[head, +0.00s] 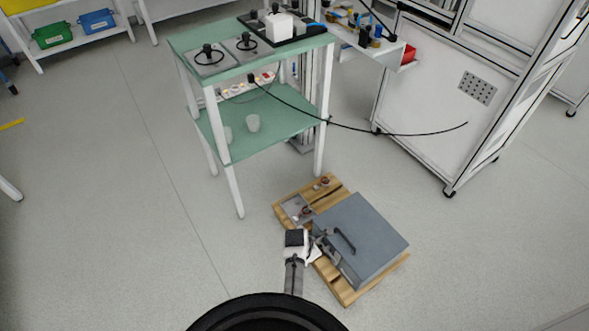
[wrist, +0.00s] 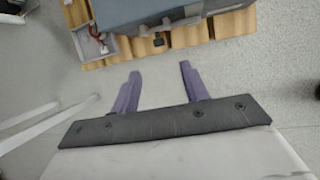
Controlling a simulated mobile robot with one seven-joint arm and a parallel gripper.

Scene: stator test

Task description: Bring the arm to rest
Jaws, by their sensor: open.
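My gripper (wrist: 159,72) is open in the wrist view, with its two purple fingers apart and nothing between them. In the head view, the white end of my arm (head: 297,242) is at the near-left side of a grey box with a handle (head: 362,235). The box lies on a wooden pallet (head: 345,292) on the floor. In the wrist view, the fingertips point toward the pallet's edge (wrist: 192,36), with bare floor between. The fingertips are too small in the head view to tell whether they touch anything.
A green-topped two-shelf table (head: 190,40) stands behind the pallet, with test gear and a white block on top. A black cable (head: 345,125) runs from it to the right. A white cabinet on casters (head: 430,110) stands at right. Floor left of the pallet is clear.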

